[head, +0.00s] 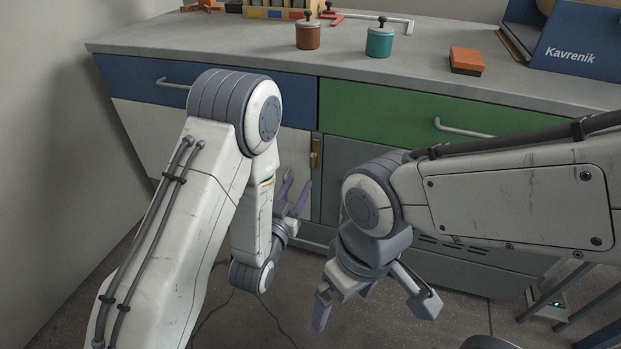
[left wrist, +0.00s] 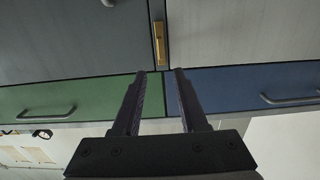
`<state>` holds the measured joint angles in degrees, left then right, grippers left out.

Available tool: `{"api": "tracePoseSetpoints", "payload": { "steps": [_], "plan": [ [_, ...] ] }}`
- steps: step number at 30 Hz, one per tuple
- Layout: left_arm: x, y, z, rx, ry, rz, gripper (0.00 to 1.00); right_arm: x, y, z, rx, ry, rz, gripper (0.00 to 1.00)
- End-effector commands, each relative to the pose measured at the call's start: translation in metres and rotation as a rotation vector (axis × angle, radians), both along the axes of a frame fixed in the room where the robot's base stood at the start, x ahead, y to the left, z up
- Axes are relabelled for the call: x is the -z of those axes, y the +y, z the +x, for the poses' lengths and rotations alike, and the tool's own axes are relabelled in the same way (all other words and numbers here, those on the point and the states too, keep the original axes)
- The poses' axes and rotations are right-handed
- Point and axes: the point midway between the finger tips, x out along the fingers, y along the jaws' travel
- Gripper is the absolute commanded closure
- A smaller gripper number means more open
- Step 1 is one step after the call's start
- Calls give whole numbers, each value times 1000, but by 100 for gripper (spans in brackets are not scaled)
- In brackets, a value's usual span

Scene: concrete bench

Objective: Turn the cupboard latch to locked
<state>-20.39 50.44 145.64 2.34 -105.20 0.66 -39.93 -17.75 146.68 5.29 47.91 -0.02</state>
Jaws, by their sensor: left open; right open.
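The brass cupboard latch (head: 316,153) stands upright at the seam between the white-grey door (head: 288,150) and the dark grey door (head: 345,160), below the drawers. It also shows in the left wrist view (left wrist: 159,42), where the scene is upside down, just beyond the fingertips. My left gripper (head: 295,192) is open and empty, a little below and left of the latch in the head view. Its two fingers point at the cupboard front, apart from the latch. My right gripper (head: 371,300) is open and empty, low in front of the cupboard, pointing down.
A blue drawer (head: 140,72) and a green drawer (head: 370,101) with bar handles sit above the doors. The grey worktop (head: 230,45) holds a brown pot (head: 308,36), a teal pot (head: 379,42), an orange-brown block (head: 467,60) and a blue Kavrenik box (head: 580,45).

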Motion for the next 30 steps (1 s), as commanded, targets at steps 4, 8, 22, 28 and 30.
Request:
{"api": "tracePoseSetpoints", "payload": {
  "steps": [4,8,22,28,30],
  "plan": [
    [5,1,3,-3,-18,-6,57,12,0,0,0,-1,1,0],
    [6,-2,11,-3,-22,-7,57,27,0,0,0,-1,1,0],
    [2,-23,75,-3,-19,-5,57,63,0,0,0,-1,1,0],
    [2,-29,95,-3,-16,-4,57,68,0,0,0,-1,1,0],
    [2,-30,98,-3,-16,-4,57,69,0,0,0,-1,1,0]
  ]
}}
